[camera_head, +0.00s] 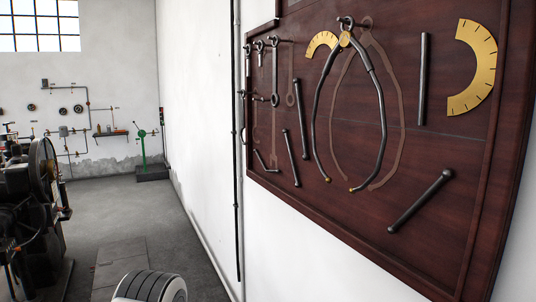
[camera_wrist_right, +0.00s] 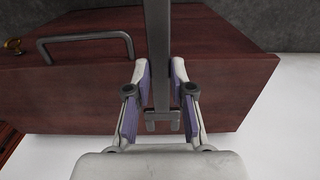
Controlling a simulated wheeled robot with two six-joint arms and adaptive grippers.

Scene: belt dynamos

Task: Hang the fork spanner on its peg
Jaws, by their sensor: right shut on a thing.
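The fork spanner (camera_wrist_right: 158,50) is a long flat grey bar with a small two-pronged end (camera_wrist_right: 163,121). It shows only in the right wrist view, running from the top edge down between my fingers. My right gripper (camera_wrist_right: 161,88) is shut on its shank, just above the forked end; its upper end is out of frame. In the head view the dark red wooden tool board (camera_head: 410,170) hangs on the white wall at right, with painted tool outlines and small pegs. I cannot tell which peg belongs to the fork spanner. My left gripper is out of view.
The board holds a large caliper (camera_head: 377,90), brass arc gauges (camera_head: 474,68) and several rods and spanners. In the wrist view a reddish wooden surface (camera_wrist_right: 230,88) with a metal handle (camera_wrist_right: 88,37) lies beyond the spanner. A dark machine (camera_head: 35,195) stands at far left.

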